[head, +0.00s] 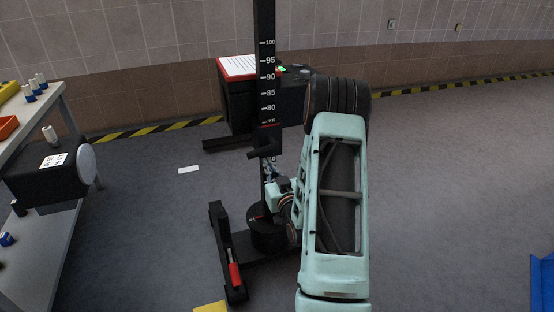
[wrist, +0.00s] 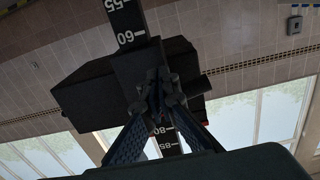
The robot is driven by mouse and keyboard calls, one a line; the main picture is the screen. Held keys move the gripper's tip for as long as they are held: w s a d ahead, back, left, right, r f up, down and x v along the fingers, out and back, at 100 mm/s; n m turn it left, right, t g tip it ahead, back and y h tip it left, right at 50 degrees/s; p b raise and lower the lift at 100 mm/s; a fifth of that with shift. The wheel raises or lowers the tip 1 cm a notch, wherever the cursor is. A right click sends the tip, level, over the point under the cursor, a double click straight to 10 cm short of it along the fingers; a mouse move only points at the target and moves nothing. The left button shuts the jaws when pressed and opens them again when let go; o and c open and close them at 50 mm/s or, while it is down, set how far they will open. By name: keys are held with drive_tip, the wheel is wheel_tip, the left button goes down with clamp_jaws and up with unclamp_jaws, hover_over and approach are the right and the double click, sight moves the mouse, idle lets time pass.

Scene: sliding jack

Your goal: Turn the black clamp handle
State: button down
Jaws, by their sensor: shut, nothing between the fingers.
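The black clamp (head: 266,138) sits on a black upright column (head: 265,60) with white scale numbers, with a dark handle-like part sticking out to the lower left. In the wrist view, the black clamp block (wrist: 132,68) wraps the column, and a short dark stub (wrist: 200,84) sticks out on its right. My gripper (wrist: 159,90) is shut, its fingertips together in front of the block with nothing between them. I cannot tell whether the tips touch the clamp. In the head view, my gripper is hard to make out against the dark column.
The column stands on a black base (head: 222,250) with legs on the floor. A black box with a red-edged top (head: 238,68) stands behind it. A workbench (head: 45,235) is at the left. Open floor (head: 455,190) lies to the right.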

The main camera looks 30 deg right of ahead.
drive_tip(key=b+v, duration=0.1)
drive_tip(key=v, duration=0.5)
drive_tip(key=shift+s, duration=0.25)
drive_tip(key=shift+w, duration=0.1)
idle(0.3)
